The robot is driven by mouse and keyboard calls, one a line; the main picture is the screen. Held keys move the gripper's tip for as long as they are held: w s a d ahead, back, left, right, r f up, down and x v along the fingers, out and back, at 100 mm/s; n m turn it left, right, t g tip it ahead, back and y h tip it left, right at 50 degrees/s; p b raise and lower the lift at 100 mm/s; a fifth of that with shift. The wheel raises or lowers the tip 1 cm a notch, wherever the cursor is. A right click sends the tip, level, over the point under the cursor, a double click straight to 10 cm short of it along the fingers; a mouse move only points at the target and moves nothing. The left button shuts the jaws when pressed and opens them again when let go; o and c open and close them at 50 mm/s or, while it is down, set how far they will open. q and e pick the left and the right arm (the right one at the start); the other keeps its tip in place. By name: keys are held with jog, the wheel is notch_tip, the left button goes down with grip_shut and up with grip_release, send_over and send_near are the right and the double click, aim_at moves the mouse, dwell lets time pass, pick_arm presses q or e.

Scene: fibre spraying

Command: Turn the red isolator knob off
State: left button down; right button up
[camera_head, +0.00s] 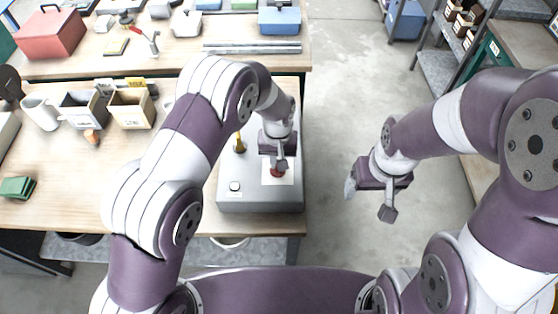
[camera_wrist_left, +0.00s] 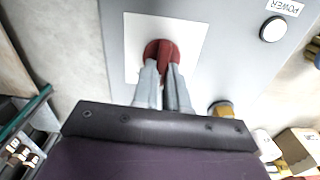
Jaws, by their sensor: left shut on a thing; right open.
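The red isolator knob (camera_head: 277,172) sits on a white square plate on top of a grey control box (camera_head: 262,207). In the left wrist view the knob (camera_wrist_left: 162,49) is a red disc with a raised grip bar. My left gripper (camera_head: 279,163) points down over the knob, and its fingers (camera_wrist_left: 166,75) are shut on the knob's bar. The fingers hide part of the knob. My right gripper (camera_head: 369,200) is open and empty, out over the floor to the right of the bench.
The box also carries a white button (camera_head: 235,187) and a yellow part (camera_head: 240,145); the wrist view shows a POWER label (camera_wrist_left: 285,7). Bins (camera_head: 131,108), a white mug (camera_head: 40,112) and a green block (camera_head: 17,187) stand left on the bench. The floor right of it is clear.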

pick_arm(q)
jog(key=n+b, duration=0.1)
jog(key=n, duration=0.3)
jog(key=shift+a+r, duration=0.1)
jog(key=shift+a, duration=0.05)
jog(key=shift+a+n+b, duration=0.1)
jog(key=shift+n+b, duration=0.2)
jog(key=shift+n, duration=1.9)
jog(key=shift+r, duration=0.1)
jog(key=c, duration=1.3)
grip_release()
jog(key=shift+c, duration=0.2)
jog(key=shift+o, duration=0.9)
jog(key=shift+s, duration=0.25)
